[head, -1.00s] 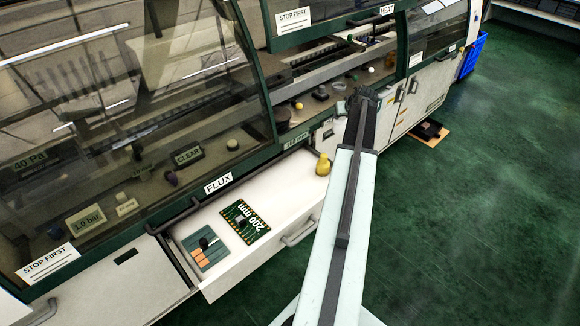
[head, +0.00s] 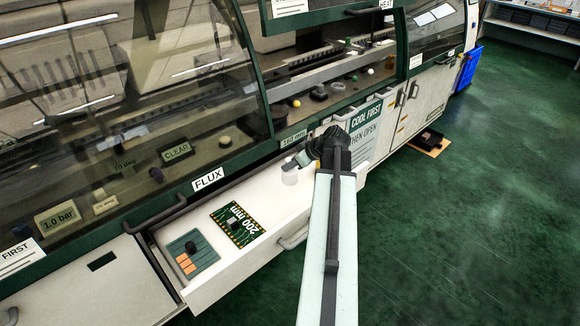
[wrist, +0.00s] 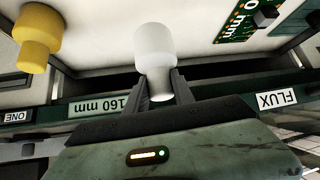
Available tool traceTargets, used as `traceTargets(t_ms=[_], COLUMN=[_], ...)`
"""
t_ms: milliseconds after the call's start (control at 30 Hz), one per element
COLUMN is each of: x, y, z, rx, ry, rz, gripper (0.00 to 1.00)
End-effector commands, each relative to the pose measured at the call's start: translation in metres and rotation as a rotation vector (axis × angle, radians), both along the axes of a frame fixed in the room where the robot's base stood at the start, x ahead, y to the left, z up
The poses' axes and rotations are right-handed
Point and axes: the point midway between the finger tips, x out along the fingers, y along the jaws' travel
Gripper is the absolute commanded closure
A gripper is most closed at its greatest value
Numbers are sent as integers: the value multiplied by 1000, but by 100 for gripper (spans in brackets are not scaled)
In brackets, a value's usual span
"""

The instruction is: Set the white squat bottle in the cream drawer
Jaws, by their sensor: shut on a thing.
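The white squat bottle (wrist: 154,48) is between the two fingers of my gripper (wrist: 160,82) in the wrist view. My gripper is shut on it. In the head view the bottle (head: 290,175) shows just left of my gripper (head: 300,160), over the right end of the open cream drawer (head: 215,277). The drawer (wrist: 105,25) also shows around the bottle in the wrist view. I cannot tell whether the bottle touches the drawer floor.
A yellow bottle (wrist: 36,40) stands in the drawer beside the white one; my arm hides it in the head view. A green "200 mm" board (head: 238,222) and a grey-blue tray (head: 190,254) lie further left. The drawer floor between board and bottle is clear.

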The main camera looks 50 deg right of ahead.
Motion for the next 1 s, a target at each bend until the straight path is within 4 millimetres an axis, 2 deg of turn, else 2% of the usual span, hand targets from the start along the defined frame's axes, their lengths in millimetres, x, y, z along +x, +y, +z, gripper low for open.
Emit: traceTargets(t_ms=[167, 633, 1000], x=[-4, -3, -3], y=[-1, -1, 0], z=[1, -56, -59], rx=[0, 0, -1], ry=[-2, -1, -1], rz=[-1, -1, -1], gripper=[100, 100, 100])
